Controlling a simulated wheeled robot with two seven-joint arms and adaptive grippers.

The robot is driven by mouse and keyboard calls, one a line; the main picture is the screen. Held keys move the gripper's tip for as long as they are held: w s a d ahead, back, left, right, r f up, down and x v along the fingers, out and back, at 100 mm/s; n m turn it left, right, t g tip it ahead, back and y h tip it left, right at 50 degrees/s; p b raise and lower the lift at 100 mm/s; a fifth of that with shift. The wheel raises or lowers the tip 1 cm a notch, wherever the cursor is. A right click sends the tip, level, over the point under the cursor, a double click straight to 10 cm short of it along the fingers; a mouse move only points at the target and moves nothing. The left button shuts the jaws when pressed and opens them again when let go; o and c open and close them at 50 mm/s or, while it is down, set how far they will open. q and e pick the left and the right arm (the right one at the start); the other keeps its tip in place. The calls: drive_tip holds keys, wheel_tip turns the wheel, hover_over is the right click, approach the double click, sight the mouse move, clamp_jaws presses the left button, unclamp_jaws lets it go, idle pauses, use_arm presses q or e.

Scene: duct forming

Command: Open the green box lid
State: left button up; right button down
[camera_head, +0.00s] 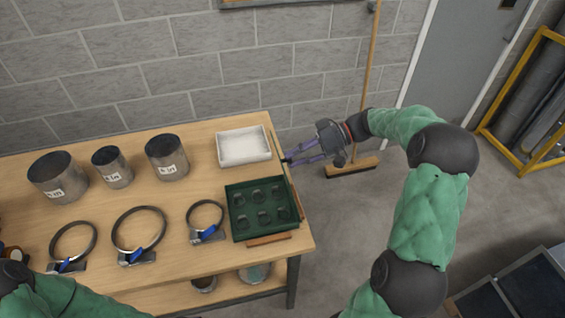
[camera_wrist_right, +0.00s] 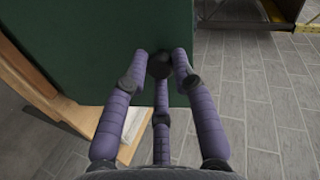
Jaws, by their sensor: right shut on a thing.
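The green box (camera_head: 234,222) sits at the right end of the wooden table, its inside open to view with several dark round items in it. Its lid appears nearly edge-on as a thin dark strip at the box's right side. In the right wrist view the lid (camera_wrist_right: 90,30) is a broad green panel filling the upper left. My right gripper (camera_head: 287,160) is beside the lid, its purple fingers closed around a black knob (camera_wrist_right: 160,65) on the panel. My left arm enters at the lower left; its gripper does not show.
A white tray (camera_head: 220,151) stands behind the box. Several metal cylinders (camera_head: 167,158) and ring clamps (camera_head: 139,230) with blue parts lie to the left. A broom (camera_head: 352,167) leans on the wall.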

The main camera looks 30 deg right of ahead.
drive_tip(key=shift+s+d+f, duration=0.25)
drive_tip(key=shift+d, duration=0.3)
drive_tip(key=shift+s+d+f, duration=0.2)
drive_tip(key=shift+d+f, duration=0.05)
drive_tip(key=shift+d, duration=0.25)
drive_tip(key=shift+f, duration=0.15)
drive_tip(key=c, duration=1)
unclamp_jaws()
drive_tip(key=v, duration=1.2)
drive_tip(key=shift+d, duration=0.15)
drive_tip(key=shift+w, duration=0.1)
